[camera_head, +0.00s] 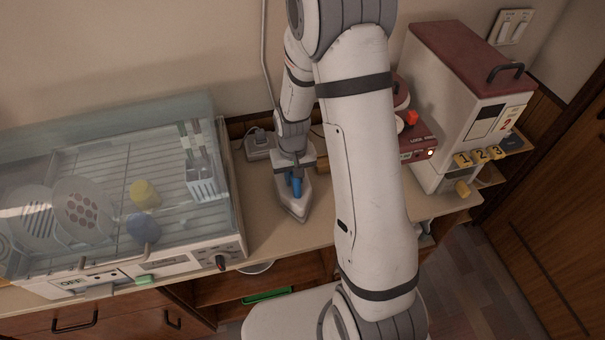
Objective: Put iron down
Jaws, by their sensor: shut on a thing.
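The iron (294,207) has a pale, pointed body and a blue handle. It is on or just over the counter (262,225), right of the dish dryer; I cannot tell whether its base touches the surface. Its tip points toward the front edge. My gripper (297,176) is above the iron, shut on its blue handle. The fingers and part of the handle are partly hidden by my wrist.
The dish dryer (205,255) with dishes under a clear cover stands at left. A small grey device (258,143) sits behind the iron. A red-and-white machine (455,70) stands at right, with yellow numbered tags (480,156). My arm hides part of the counter.

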